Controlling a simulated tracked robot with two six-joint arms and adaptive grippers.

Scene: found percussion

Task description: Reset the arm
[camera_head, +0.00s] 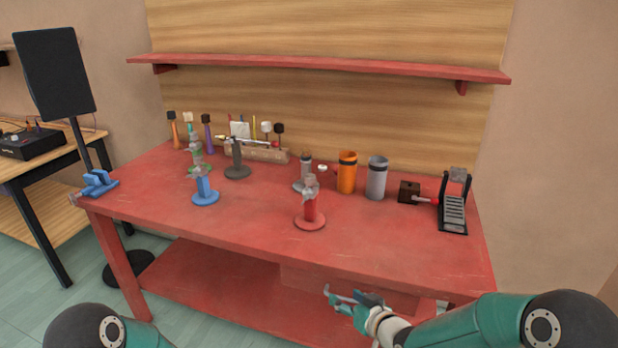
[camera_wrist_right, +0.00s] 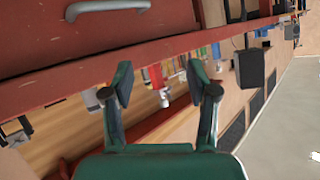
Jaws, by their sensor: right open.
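My right gripper (camera_head: 350,298) is low in front of the red table (camera_head: 250,255), below the tabletop's front edge. It is open and holds nothing. In the right wrist view my right gripper (camera_wrist_right: 160,84) shows two spread fingers with nothing between them; the table edge and blurred small things lie beyond, and the picture is tilted. Of my left arm only a rounded teal part shows at the bottom left of the head view; its gripper is not in view.
The table bears a red stand (camera_head: 311,207), a blue stand (camera_head: 205,190), an orange cup (camera_head: 347,174), a grey cup (camera_head: 377,179) and a black pedal (camera_head: 453,212). A blue vise (camera_head: 97,184) is at the left corner. The tabletop's front right is clear.

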